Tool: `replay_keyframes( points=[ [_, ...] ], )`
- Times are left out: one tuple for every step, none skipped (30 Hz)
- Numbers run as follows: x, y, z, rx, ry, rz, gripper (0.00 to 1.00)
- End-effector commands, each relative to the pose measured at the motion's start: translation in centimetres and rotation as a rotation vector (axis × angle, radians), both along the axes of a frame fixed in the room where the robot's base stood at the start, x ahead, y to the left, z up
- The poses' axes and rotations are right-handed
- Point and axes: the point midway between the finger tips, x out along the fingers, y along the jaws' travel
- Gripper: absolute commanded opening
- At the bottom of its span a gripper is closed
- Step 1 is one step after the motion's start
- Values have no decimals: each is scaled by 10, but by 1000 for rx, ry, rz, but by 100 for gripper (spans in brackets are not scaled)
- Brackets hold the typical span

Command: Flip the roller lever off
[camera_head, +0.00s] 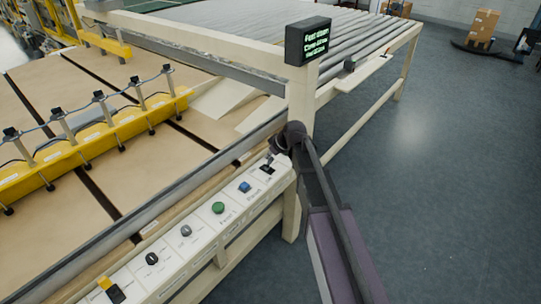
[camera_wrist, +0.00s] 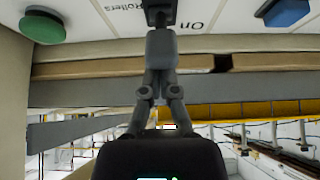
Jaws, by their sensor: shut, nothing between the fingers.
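The roller lever (camera_head: 268,166) is a small dark lever at the right end of the white control panel, just left of my gripper (camera_head: 280,146) in the head view. In the wrist view, my gripper (camera_wrist: 161,35) has its grey fingers together and empty. Their tips meet or overlap a black piece (camera_wrist: 158,11), which looks like the lever, between the "Rollers" and "On" labels. I cannot tell whether the fingers touch it, nor which way the lever is tilted.
A blue button (camera_head: 244,186), a green button (camera_head: 218,208) and several knobs line the control panel (camera_head: 203,242). The wrist view shows a green button (camera_wrist: 42,27) and a blue button (camera_wrist: 286,12) flanking the fingers. A post bears a display (camera_head: 308,41). Open floor (camera_head: 440,180) lies right.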

Motion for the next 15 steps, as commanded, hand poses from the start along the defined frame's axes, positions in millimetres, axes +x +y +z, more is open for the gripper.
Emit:
replay_keyframes(
  points=[
    [-1, 2, 0, -1, 1, 4, 0],
    [-2, 3, 0, -1, 0, 4, 0],
    [-2, 4, 0, -1, 0, 6, 0],
    [-3, 4, 0, -1, 0, 8, 0],
    [-3, 5, 0, -1, 1, 9, 0],
    [-4, 6, 0, -2, 1, 11, 0],
    [-4, 6, 0, -2, 1, 11, 0],
    [-4, 7, 0, -1, 1, 12, 0],
    [-5, 7, 0, -1, 1, 12, 0],
    [-5, 8, 0, -1, 2, 14, 0],
    [-5, 8, 0, -1, 2, 14, 0],
    [-5, 8, -1, -2, 2, 14, 0],
    [-5, 8, -1, -2, 2, 14, 0],
    [-5, 8, -1, -2, 2, 14, 0],
    [-5, 8, -1, -2, 2, 15, 0]
  ],
)
